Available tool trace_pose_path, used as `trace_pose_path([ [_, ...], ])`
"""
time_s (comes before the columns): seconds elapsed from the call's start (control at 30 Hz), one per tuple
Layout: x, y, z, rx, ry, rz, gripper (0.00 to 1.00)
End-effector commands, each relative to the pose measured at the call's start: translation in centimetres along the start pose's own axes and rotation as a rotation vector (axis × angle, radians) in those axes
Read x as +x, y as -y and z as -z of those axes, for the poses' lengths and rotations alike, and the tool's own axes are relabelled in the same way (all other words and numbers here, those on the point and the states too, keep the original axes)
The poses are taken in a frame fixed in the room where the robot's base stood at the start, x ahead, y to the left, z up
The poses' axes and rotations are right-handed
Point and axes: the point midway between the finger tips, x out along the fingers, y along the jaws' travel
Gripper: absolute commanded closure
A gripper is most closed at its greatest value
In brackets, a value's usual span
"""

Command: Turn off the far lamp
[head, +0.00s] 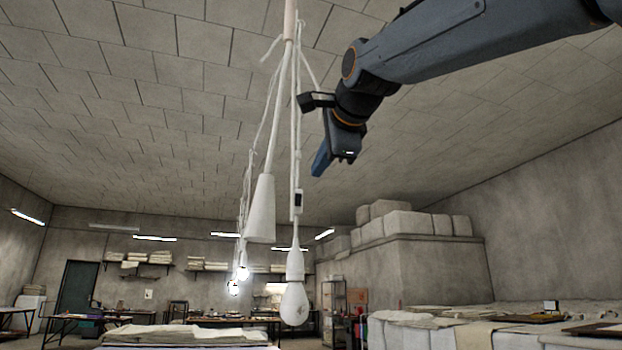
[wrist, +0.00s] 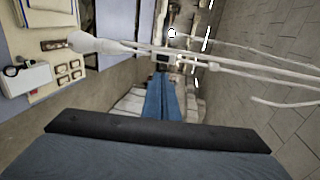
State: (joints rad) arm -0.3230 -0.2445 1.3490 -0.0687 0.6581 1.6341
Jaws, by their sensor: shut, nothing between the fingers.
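In the head view, an unlit white bulb (head: 295,303) hangs from a white cord close to me, with a small dark inline switch (head: 298,199) on the cord. A white cone-shaped piece (head: 261,208) hangs beside it. Farther back, two lit bulbs (head: 242,272) (head: 233,287) hang on cords; I cannot tell which is the far lamp. My gripper (head: 319,171) is shut and empty, up and right of the near switch, apart from it in the picture. In the wrist view its blue fingers (wrist: 162,98) are together below the white cords, and a lit bulb (wrist: 172,33) shows beyond.
White cords (wrist: 240,68) cross the wrist view just past the fingers. Cloth-covered tables (head: 185,336) stand below, with a long one (head: 430,333) at right. Stacked bundles (head: 412,224) sit on a high ledge. The air left of the cords is free.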

Motion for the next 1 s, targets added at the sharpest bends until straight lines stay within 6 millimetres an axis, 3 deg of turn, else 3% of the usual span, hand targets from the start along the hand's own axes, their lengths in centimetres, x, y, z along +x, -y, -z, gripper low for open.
trace_pose_path([
  [0.6,10.8,0.6,0.0,0.0,0.0,-0.003,1.0],
  [0.8,12.6,1.1,0.0,0.0,0.0,-0.002,1.0],
  [1.0,13.1,1.2,0.0,0.0,0.0,-0.001,1.0],
])
